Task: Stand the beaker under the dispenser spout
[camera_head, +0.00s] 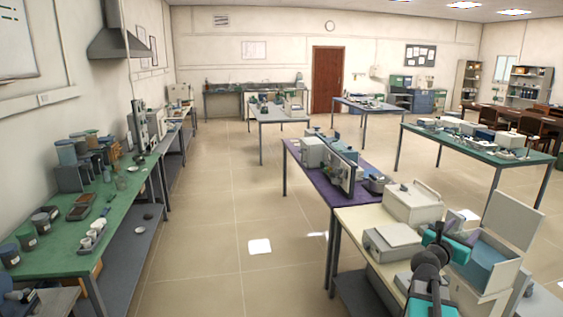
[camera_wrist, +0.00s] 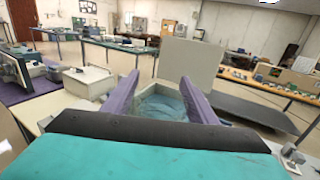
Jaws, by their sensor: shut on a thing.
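My gripper (camera_head: 446,229) is over the near right bench in the head view, in front of an open white box (camera_head: 485,300). In the wrist view its two purple fingers (camera_wrist: 160,82) stand apart, with a clear, glassy shape between them. This looks like the beaker (camera_wrist: 163,105), held by the fingers, but its outline blends into the blue inside of the box behind it. I cannot make out the beaker in the head view. I cannot pick out the dispenser or its spout with certainty in either view.
The box has a raised pale lid (camera_wrist: 190,62). A white lidded case (camera_head: 413,204) and a low pale device (camera_head: 392,242) stand on the cream bench (camera_head: 352,222). A purple-topped bench (camera_head: 318,180) adjoins it. The floor (camera_head: 215,225) to the left is mostly clear.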

